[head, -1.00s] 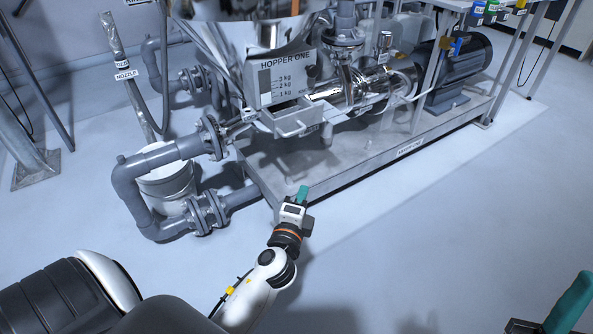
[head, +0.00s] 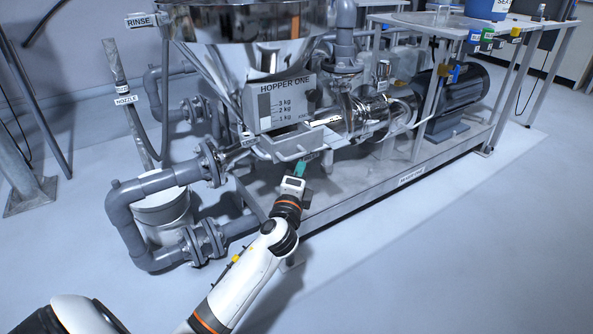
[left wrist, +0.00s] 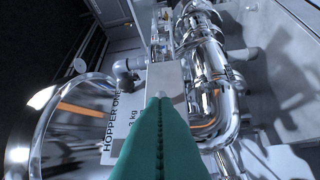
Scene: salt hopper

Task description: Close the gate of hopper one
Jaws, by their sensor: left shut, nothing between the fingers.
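Hopper one is a shiny steel cone (head: 245,55) with a label plate (head: 281,103) reading HOPPER ONE and kg marks. Under the plate a grey tray-like slide piece (head: 290,149) juts forward; I take it as the gate, but how far open it is I cannot tell. My left gripper (head: 301,168) is shut and empty, its teal fingertips just below and in front of that piece. In the left wrist view the shut teal fingers (left wrist: 160,100) point at a pale grey plate (left wrist: 165,76) beside the HOPPER ONE label; contact cannot be told. My right gripper is out of view.
Grey flanged pipes (head: 150,185) and a white bucket (head: 163,215) stand left of the hopper. Steel piping (head: 365,115) and a dark motor (head: 460,95) sit to the right on the skid frame (head: 400,180). The floor in front is clear.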

